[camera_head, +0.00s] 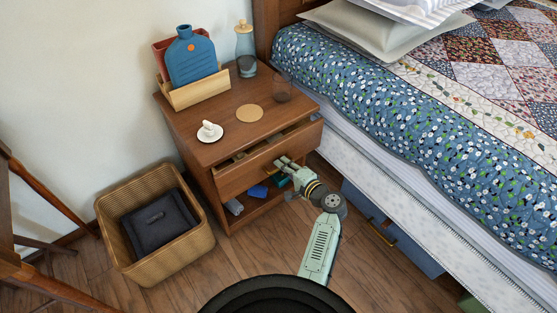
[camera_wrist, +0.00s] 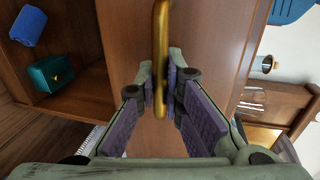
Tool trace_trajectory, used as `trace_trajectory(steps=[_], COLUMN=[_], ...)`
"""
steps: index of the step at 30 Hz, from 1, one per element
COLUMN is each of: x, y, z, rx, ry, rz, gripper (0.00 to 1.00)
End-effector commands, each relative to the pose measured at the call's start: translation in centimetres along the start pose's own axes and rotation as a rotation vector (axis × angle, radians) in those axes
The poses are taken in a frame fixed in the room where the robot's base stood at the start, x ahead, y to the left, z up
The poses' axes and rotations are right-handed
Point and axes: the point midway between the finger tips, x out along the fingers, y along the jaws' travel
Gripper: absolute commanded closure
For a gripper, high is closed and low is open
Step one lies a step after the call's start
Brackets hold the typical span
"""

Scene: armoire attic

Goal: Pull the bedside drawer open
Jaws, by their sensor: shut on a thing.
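The wooden bedside table (camera_head: 185,127) stands beside the bed. Its top drawer (camera_head: 236,177) is partly open, and a strip of its inside shows behind the front panel. The brass bar handle (camera_wrist: 161,30) is on the drawer front, which also fills the middle of the wrist view (camera_wrist: 205,35). My gripper (camera_head: 280,163) is at the drawer front in the head view. In the wrist view my gripper (camera_wrist: 160,88) has its two purple-padded fingers closed around the handle. In the head view the fingers hide part of the handle.
A wicker basket (camera_head: 190,252) stands left. The bed (camera_head: 440,200) is close on the right.

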Motion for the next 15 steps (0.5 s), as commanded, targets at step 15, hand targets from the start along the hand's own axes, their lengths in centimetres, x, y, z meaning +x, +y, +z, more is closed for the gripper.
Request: trace_trajectory(steps=[15], x=[-13.3], y=[2.8], z=[0.1], rx=[0.003], ry=[0.001], rz=[0.001], gripper=[1.00])
